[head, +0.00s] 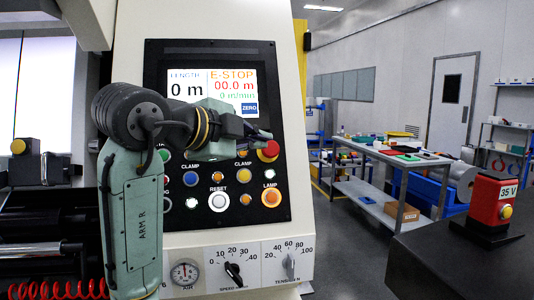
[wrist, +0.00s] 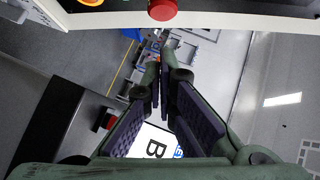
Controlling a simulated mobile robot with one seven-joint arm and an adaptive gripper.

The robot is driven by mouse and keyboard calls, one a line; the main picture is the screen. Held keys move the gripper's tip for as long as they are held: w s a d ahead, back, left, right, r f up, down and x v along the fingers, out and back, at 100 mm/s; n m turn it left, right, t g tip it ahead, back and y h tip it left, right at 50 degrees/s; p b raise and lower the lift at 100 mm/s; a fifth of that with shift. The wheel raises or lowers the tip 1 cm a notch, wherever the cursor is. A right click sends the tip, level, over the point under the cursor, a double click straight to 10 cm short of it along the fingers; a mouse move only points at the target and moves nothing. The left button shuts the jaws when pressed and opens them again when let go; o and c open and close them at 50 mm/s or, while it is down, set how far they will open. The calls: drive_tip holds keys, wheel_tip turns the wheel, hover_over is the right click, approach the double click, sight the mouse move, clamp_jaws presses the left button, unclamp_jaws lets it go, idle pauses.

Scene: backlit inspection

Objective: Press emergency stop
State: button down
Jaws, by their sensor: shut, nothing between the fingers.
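The red emergency stop button (head: 268,151) is a mushroom head on the right side of the black control panel (head: 225,215). In the wrist view the red button (wrist: 162,9) is at the top edge, partly cut off. My gripper (head: 264,136) is shut and empty, reaching across the panel from the left. Its fingertips appear just above the button in the head view. In the wrist view my gripper (wrist: 161,72) points away, below the button in the picture, with a visible gap between them. Contact cannot be confirmed. The panel screen (head: 213,92) shows "E-STOP".
Several coloured buttons, including an orange lamp button (head: 271,196) and a white reset button (head: 218,201), surround the stop button. Dials (head: 232,270) sit below. A red box with a yellow button (head: 492,201) stands on a dark surface at right. The aisle beyond is open.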

drive_tip(key=v, duration=0.4)
drive_tip(key=shift+s+r+b, duration=0.1)
drive_tip(key=shift+r+b, duration=0.05)
drive_tip(key=shift+b, duration=0.25)
